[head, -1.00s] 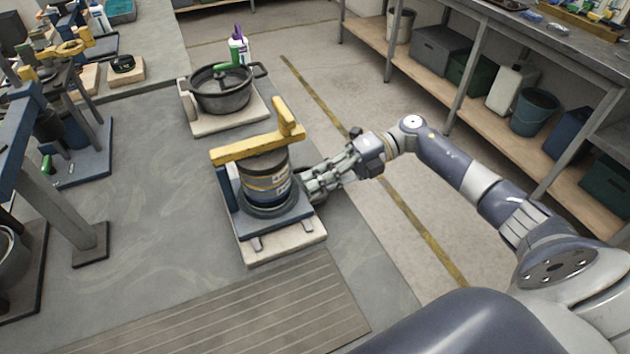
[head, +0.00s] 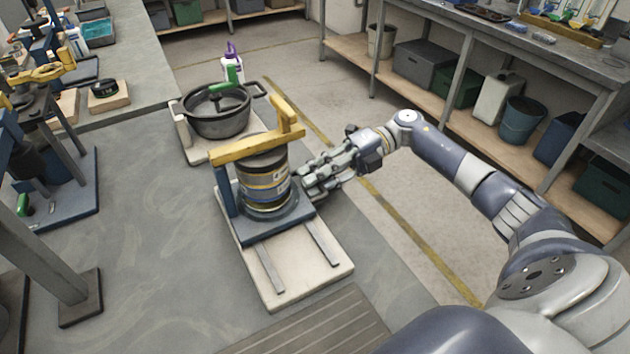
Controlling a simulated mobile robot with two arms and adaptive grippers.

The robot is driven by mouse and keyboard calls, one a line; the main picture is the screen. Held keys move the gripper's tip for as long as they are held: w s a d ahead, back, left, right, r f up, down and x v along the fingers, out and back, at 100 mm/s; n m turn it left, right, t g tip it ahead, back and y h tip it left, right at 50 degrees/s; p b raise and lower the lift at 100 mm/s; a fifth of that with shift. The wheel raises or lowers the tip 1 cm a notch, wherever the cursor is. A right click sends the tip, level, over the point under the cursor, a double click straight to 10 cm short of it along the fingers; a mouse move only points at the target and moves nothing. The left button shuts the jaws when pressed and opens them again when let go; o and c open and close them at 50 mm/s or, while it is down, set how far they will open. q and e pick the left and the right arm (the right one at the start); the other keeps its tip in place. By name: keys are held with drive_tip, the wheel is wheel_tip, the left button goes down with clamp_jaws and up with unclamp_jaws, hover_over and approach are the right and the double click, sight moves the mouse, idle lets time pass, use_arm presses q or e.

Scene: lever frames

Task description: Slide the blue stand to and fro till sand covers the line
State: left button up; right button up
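The blue stand (head: 225,192) has an upright, a yellow arm (head: 258,142) on top and a dark banded canister (head: 264,186) on its base. It sits at the far end of a cream board (head: 305,281) with two metal rails (head: 325,243). My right gripper (head: 308,188) reaches in from the right, its fingers close against the right side of the canister and base. I cannot tell whether the fingers touch, or whether they are open or shut. I cannot make out sand or the line. My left gripper is not in view.
A black pot (head: 220,112) with a green handle stands on a cream board just behind the stand. A blue-framed fixture (head: 75,195) is on the left. A ribbed mat (head: 315,330) lies in front. The grey tabletop (head: 165,235) between is clear.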

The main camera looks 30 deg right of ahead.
drive_tip(key=shift+f, duration=0.15)
drive_tip(key=shift+s, duration=0.1)
drive_tip(key=shift+d, duration=0.3)
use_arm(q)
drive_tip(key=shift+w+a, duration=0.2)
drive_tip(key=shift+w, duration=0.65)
use_arm(e)
drive_tip(key=v, duration=1.1)
drive_tip(key=shift+d, duration=0.2)
